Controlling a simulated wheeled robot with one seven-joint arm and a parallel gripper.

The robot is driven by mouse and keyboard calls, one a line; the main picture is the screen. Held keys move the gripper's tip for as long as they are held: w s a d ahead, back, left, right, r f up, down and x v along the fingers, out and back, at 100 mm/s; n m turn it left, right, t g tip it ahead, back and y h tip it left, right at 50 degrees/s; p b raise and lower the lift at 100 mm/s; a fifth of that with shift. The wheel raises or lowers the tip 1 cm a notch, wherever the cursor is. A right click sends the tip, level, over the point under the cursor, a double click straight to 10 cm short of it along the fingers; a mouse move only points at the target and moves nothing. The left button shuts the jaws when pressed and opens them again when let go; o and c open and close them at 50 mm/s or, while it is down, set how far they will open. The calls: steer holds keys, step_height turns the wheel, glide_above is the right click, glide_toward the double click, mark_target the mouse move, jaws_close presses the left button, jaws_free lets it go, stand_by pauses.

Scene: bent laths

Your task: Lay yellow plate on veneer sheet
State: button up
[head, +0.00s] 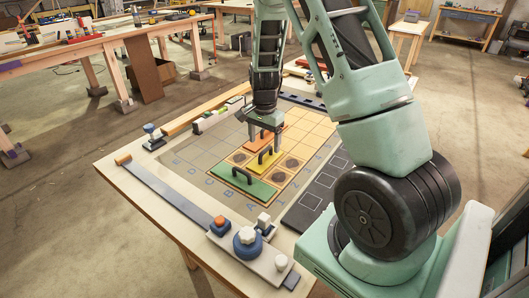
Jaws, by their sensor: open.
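A yellow plate (241,157) with a dark handle lies on the gridded board, between a green plate (246,190) in front and an orange plate (292,130) behind. A light orange-tan sheet with dark round marks (277,180), which looks like the veneer sheet, lies under and beside the plates. My gripper (264,146) points down over the orange and yellow plates. Its jaws are open, with the fingertips close to the yellow plate's handle; I cannot tell whether they touch it. The gripper hides part of the orange plate.
A long metal strip (170,190) and a pale block with blue and white knobs (247,242) lie along the table's front left. A dark panel (318,194) lies right of the grid. My arm fills the right side. Bare grid squares (198,153) lie left of the plates.

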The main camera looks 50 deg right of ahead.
step_height(320, 180, up, 6)
steer(key=s+a+r+n+y, duration=0.1)
steer(key=s+a+r+n, duration=0.3)
steer(key=a, duration=0.8)
steer(key=s+a+r+n, duration=0.1)
steer(key=a+n, duration=0.6)
steer(key=a, duration=0.5)
steer(key=s+a+r+n, duration=0.1)
steer(key=s+a+n, duration=0.5)
steer(key=s, duration=0.3)
steer(key=s+a+r+n, duration=0.1)
steer(key=s+a+n, duration=0.5)
steer(key=s, duration=0.4)
steer(key=shift+a+r+n, duration=0.3)
steer(key=shift+n, duration=0.3)
